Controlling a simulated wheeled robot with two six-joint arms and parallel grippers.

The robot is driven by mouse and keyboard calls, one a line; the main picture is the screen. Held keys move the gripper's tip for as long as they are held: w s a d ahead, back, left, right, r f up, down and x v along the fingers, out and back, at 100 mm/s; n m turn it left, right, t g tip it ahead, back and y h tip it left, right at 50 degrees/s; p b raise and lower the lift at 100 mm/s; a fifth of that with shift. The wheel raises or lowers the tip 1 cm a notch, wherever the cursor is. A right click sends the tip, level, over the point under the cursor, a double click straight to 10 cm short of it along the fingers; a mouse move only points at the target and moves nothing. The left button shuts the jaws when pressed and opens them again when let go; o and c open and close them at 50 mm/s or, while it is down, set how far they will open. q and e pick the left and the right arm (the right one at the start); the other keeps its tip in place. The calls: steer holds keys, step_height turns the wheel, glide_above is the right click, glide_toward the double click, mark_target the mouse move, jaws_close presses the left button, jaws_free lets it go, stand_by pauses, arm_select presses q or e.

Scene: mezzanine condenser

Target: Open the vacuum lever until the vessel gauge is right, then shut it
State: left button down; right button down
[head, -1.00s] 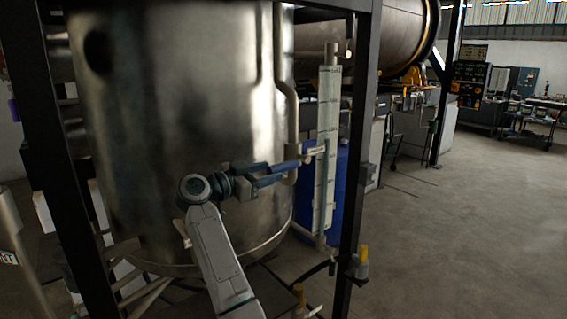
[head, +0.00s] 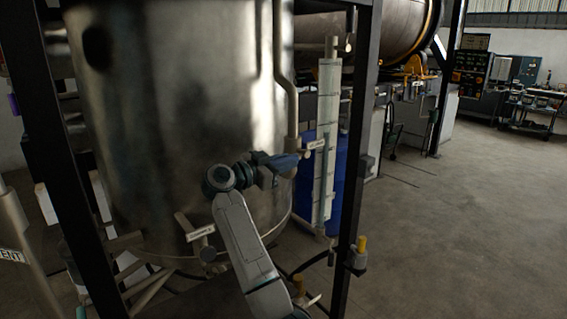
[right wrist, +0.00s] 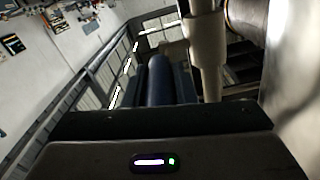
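My right gripper (head: 287,162) is in front of the steel vessel (head: 190,110), close beside the lower end of a pale vertical pipe (head: 291,142). Its blue fingers look together, with nothing clearly between them. In the right wrist view the fingers (right wrist: 162,82) point at the background and the pipe (right wrist: 207,60) stands right of them. A small white tag (head: 316,144) is just beyond the fingertips; its text is unreadable. The tall white gauge (head: 328,90) stands right of the pipe; its reading is too small to tell. I cannot make out the vacuum lever for certain. My left gripper is out of view.
Black frame posts (head: 358,150) stand right and left of the vessel. A tagged pale valve handle (head: 187,226) is low on the vessel. A yellow-topped valve (head: 360,245) sits on the right post. A blue drum (head: 341,175) is behind the gauge. The floor at right is clear.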

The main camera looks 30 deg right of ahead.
steer(key=shift+f, duration=0.1)
steer(key=shift+d+f+t+h+b, duration=0.1)
steer(key=shift+f+t+h+b, duration=0.2)
steer(key=shift+f+h+b, duration=0.5)
steer(key=shift+w+d+f+t+h+b, duration=0.1)
steer(key=shift+d+f+h+b, duration=0.3)
steer(key=shift+f+h+b, duration=0.65)
steer(key=shift+s+d+f+t+h+b, duration=0.1)
steer(key=shift+d+f+h+b, duration=0.45)
steer(key=shift+h, duration=0.8)
steer(key=shift+w+d+f+t+h+b, duration=0.1)
steer(key=shift+d+f+h+b, duration=0.1)
steer(key=shift+f+h+b, duration=0.7)
steer(key=shift+r+h, duration=0.3)
steer(key=c, duration=1.2)
jaws_free()
